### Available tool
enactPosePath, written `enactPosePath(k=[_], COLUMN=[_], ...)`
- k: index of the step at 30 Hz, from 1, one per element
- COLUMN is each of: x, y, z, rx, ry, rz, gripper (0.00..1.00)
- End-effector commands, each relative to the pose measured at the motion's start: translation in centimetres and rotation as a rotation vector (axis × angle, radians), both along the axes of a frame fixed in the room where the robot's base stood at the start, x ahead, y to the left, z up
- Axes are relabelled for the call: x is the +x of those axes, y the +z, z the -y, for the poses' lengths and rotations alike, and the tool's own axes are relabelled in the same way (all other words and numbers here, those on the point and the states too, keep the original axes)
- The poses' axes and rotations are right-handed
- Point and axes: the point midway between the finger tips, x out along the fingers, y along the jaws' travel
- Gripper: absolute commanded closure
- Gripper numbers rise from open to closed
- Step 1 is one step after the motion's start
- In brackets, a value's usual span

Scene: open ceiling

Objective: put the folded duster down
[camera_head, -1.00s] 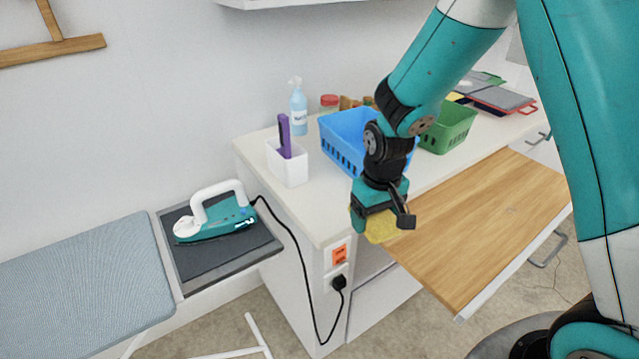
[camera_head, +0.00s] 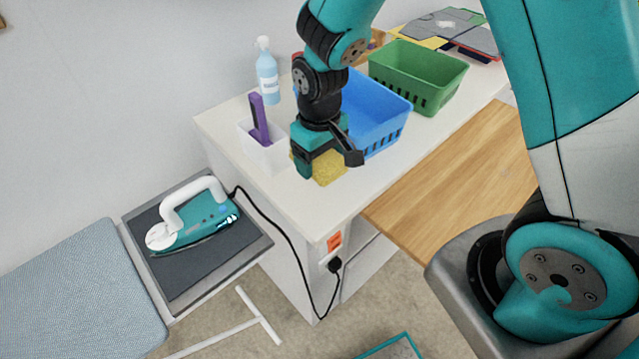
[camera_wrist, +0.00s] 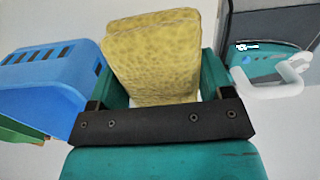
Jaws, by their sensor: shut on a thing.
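The folded duster is a yellow, textured cloth (camera_head: 329,168). In the wrist view the duster (camera_wrist: 155,55) stands out between the two teal fingers as a folded pad. My gripper (camera_head: 325,172) is shut on it. In the head view the gripper points down over the white counter (camera_head: 290,205) near its front edge, between the white holder and the blue basket. I cannot tell whether the duster touches the counter.
A blue basket (camera_head: 385,120) and a green basket (camera_head: 420,75) stand right of my gripper. A white holder (camera_head: 262,152) with a purple item and a spray bottle (camera_head: 267,75) stand left. A wooden pull-out board (camera_head: 450,195) juts out at right. An iron (camera_head: 195,222) rests on the ironing board.

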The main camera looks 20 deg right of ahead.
Motion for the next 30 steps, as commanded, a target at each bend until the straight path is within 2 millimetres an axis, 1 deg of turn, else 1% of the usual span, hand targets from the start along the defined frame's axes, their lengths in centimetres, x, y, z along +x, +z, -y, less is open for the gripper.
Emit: enactPosePath(k=[1, 3, 6, 11, 18, 21, 27, 30], x=[-0.2, -0.1, -0.1, 0.0, 0.0, 0.0, 0.0, 0.0], y=[-1.3, -3.0, -4.7, -6.1, -9.2, -9.7, -9.7, -10.0], z=[0.1, 0.1, 0.1, 0.1, 0.1, 0.1, 0.1, 0.1], rx=[-0.002, -0.002, -0.001, 0.0, 0.0, 0.0, 0.0, 0.0], ry=[0.0, -0.001, -0.002, -0.003, -0.003, -0.003, -0.002, -0.002], rz=[-0.008, -0.007, -0.004, -0.001, -0.001, 0.0, 0.001, 0.001], gripper=[0.64, 0.64, 0.64, 0.64, 0.64, 0.64, 0.64, 0.64])
